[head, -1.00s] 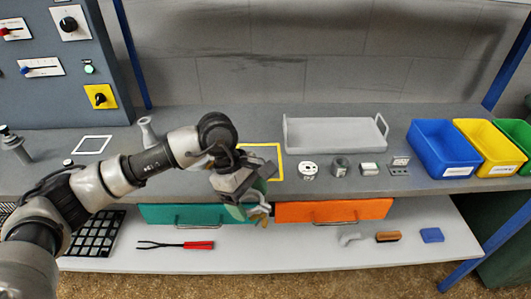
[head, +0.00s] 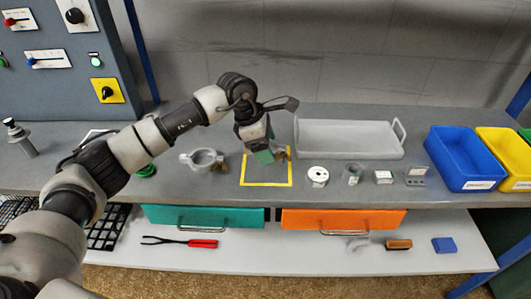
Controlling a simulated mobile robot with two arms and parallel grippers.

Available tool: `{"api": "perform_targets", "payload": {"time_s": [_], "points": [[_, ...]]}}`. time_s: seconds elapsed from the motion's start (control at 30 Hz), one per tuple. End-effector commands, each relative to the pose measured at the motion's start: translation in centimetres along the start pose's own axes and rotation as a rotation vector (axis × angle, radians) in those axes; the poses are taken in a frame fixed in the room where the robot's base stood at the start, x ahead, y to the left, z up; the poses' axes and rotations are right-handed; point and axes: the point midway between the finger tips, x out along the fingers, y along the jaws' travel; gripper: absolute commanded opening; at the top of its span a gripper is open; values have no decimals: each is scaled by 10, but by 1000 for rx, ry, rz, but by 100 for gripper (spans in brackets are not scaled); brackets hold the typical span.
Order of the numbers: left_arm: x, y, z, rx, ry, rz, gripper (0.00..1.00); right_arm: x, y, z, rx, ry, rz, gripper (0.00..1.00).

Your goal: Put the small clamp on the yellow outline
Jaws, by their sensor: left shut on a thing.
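My left gripper (head: 265,154), with green finger pads, is shut on the small clamp (head: 281,154), over the far part of the yellow outline (head: 265,184). Only a grey and brass-coloured bit of the clamp shows at the right of the fingers; the rest is hidden. I cannot tell whether the clamp touches the bench. The yellow outline is a square on the grey bench top, with its near part bare. A larger grey ring clamp (head: 204,160) lies on the bench left of the outline. My right gripper is not in view.
A grey tray (head: 350,152) stands behind and right of the outline. A white round part (head: 317,176) and several small parts stand in a row to the right, before blue (head: 462,165) and yellow bins. A white outline is partly hidden behind my left arm.

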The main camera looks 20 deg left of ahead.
Motion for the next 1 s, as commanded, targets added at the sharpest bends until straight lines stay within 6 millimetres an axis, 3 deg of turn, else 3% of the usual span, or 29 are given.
{"api": "perform_targets", "payload": {"time_s": [0.27, 0.5, 0.87, 0.9, 1.0], "points": [[12, 13, -7, 2, 0, -2, 48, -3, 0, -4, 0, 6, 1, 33], [42, 12, -19, 1, 0, -2, 48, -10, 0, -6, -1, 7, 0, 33], [48, 13, -22, 2, 0, 1, 48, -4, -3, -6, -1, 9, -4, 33], [46, 13, -21, 2, 0, 1, 77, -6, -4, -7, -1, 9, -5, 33], [46, 13, -21, 2, 0, 0, 92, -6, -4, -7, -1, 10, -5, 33]]}}
